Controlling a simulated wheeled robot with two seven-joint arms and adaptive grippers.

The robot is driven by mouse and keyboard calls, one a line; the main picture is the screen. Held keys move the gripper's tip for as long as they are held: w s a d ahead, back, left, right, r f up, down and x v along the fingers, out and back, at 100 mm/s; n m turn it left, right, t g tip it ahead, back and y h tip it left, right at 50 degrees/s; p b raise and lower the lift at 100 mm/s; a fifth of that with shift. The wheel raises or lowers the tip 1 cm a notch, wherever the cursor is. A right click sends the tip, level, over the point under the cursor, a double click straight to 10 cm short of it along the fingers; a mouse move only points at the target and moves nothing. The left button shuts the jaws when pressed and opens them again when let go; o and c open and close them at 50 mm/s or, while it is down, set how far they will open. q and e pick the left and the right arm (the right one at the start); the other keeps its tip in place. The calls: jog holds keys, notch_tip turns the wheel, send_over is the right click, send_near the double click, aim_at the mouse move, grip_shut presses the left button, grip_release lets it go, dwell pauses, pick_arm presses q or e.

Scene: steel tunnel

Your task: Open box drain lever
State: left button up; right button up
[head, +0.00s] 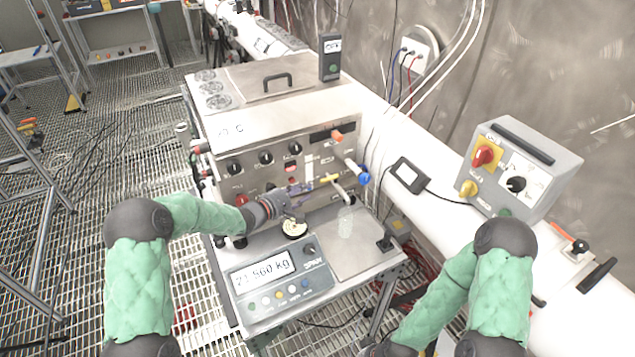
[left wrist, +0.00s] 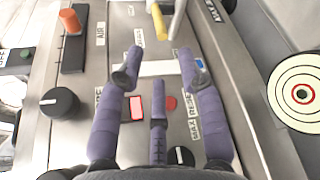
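The steel box (head: 285,120) has a front panel with knobs, labels and levers. A small yellow lever (head: 330,179) sits low on the right part of the panel, by a pale spout. In the left wrist view the yellow lever (left wrist: 160,22) is at the top, just beyond the fingertips and apart from them. My left gripper (head: 306,188) is in front of the panel. Its purple fingers (left wrist: 159,62) are spread with nothing between them. Which label names the drain is too small to read. My right forearm shows at the lower right; its gripper is out of view.
An orange lever (head: 338,136) and a blue knob (head: 363,178) are close by on the panel. A clear glass (head: 345,222) stands under the spout. A scale display (head: 265,270) is in front. A grey control box (head: 520,170) is at right.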

aim_at(320, 182)
pick_arm(q)
jog(key=b+x, duration=0.1)
jog(key=x, duration=0.7)
jog(key=shift+w+d+f, duration=0.1)
jog(key=shift+w+f, duration=0.1)
jog(key=shift+w, duration=0.05)
jog(key=shift+c, duration=0.3)
